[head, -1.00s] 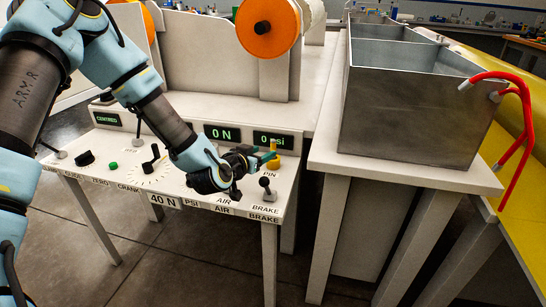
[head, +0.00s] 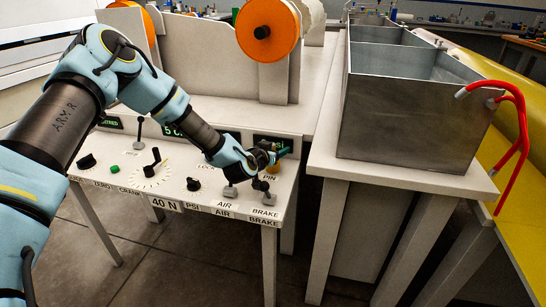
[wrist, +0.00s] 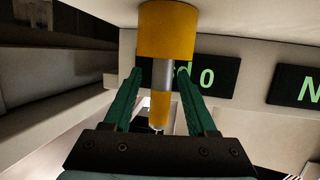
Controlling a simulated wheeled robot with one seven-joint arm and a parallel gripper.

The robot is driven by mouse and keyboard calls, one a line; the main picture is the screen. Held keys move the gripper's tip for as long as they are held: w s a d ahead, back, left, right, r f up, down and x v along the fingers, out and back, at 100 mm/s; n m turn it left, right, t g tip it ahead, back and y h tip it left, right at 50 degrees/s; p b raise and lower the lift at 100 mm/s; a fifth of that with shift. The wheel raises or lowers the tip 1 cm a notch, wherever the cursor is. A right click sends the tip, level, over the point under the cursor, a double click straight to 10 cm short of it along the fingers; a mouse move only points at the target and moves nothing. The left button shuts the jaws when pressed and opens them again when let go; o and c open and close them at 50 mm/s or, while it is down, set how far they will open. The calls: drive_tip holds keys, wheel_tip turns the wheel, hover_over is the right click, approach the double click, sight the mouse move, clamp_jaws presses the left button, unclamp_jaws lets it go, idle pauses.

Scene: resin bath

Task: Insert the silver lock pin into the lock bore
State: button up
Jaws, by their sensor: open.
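My gripper (head: 278,153) is over the right end of the control panel, near the PIN label. In the wrist view my gripper (wrist: 160,75) is open, with one green finger on each side of a slim upright piece. That piece has a silver section (wrist: 163,75), which looks like the lock pin, and a narrower orange-yellow end (wrist: 160,108). It meets a wider yellow cylinder (wrist: 165,32) at the panel. Gaps show between the fingers and the piece. In the head view only a bit of yellow (head: 274,168) shows below my gripper. I cannot make out the lock bore; my arm covers much of the panel there.
Two levers (head: 230,190) (head: 268,194) stand in front of my gripper by the AIR and BRAKE labels. Displays (wrist: 205,75) line the panel's back. A metal tank (head: 405,115) stands to the right.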

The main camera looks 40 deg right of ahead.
drive_tip(key=shift+c, duration=0.2)
clamp_jaws()
idle(0.5)
